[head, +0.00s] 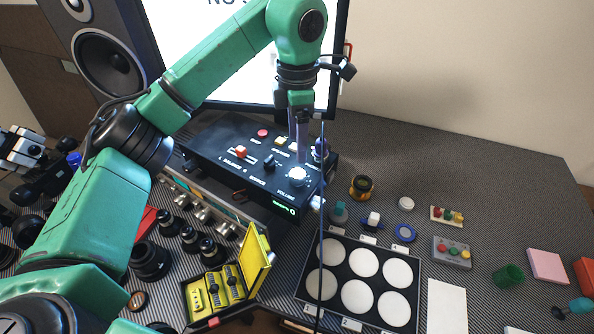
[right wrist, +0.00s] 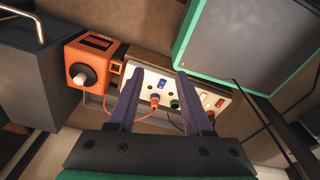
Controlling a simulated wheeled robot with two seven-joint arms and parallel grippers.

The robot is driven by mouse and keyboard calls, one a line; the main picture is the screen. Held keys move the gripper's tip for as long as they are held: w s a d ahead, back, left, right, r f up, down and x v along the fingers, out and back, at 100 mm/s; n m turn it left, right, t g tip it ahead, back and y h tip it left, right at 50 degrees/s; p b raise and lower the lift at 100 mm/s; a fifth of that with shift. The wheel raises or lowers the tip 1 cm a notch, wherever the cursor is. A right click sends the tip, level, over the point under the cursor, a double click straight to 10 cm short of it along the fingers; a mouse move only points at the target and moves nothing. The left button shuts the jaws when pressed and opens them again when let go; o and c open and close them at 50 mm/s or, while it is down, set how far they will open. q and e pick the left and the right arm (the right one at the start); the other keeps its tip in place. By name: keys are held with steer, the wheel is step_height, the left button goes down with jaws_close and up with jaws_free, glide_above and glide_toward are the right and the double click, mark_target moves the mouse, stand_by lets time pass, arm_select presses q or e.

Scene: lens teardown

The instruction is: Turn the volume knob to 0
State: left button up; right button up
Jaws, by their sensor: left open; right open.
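The black control box (head: 215,151) stands on the patterned table in front of the screen. Its pale, round volume knob (head: 297,175) is on the top near the front right corner, above the printed word VOLUME. A small green readout (head: 286,208) on the front edge seems to end in 0, but it is tiny. My left gripper (head: 301,158) points down just above and behind the knob, with its fingers open; I cannot tell if they touch it. My right gripper (right wrist: 163,100) is open and empty, in the right wrist view only, away from the control box.
Other controls, including a red-orange knob (head: 240,152), sit on the box. A yellow case (head: 222,287) and lenses lie in front left. A tray of white discs (head: 312,283) is at front right. My right gripper faces a white socket panel (right wrist: 190,99) and an orange box (right wrist: 92,65).

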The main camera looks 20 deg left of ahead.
mark_target(297, 173)
arm_select(q)
step_height(297, 173, down, 8)
steer(key=shift+r+p, duration=0.15)
steer(key=shift+p, duration=0.7)
steer(key=shift+f, duration=0.5)
steer(key=shift+d, duration=0.1)
arm_select(e)
steer(key=shift+s+d+r, duration=0.15)
steer(key=shift+s+r, duration=0.4)
steer(key=shift+r, duration=0.1)
arm_select(q)
jaws_close()
arm_select(e)
steer(key=shift+d, duration=0.1)
